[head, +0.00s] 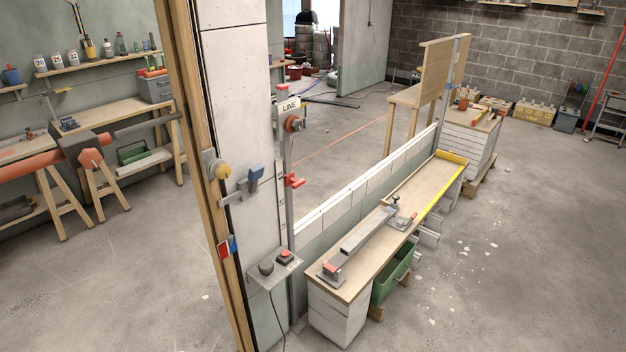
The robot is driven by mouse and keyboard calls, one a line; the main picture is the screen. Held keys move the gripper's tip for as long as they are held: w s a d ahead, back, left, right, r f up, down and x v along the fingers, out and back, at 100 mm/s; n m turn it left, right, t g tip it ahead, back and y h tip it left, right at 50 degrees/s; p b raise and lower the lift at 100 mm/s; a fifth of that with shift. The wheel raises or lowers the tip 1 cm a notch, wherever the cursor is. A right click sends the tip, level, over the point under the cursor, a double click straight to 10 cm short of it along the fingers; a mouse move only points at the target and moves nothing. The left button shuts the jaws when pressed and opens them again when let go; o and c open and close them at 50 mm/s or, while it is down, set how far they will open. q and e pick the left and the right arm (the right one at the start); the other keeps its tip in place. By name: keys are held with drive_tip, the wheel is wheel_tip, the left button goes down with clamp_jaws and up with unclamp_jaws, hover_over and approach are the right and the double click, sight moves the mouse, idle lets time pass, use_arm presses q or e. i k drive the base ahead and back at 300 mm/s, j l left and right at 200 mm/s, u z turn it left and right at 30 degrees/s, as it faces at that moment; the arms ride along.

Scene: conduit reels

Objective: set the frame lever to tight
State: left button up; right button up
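A lever with a blue handle (256,177) is mounted on the white panel by the wooden post (190,120). Its grey arm runs left and down from the handle, below a yellow knob (222,171) on a grey plate. The blue handle stands up at the right end. A red and blue marker (228,246) is fixed lower on the post. A red lever (294,181) sticks out from the grey pipe under the LINE sign (289,105). No label reading frame or tight is legible, so I cannot tell which setting a lever is at. Neither gripper is in view.
A small shelf (268,275) with a black knob and a red button juts out below the blue handle. A long low bench (350,285) with a metal bar runs to the right. Trestles with an orange pipe (30,166) stand at left.

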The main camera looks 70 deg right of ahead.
sight(256, 172)
drive_tip(key=z, duration=1.9)
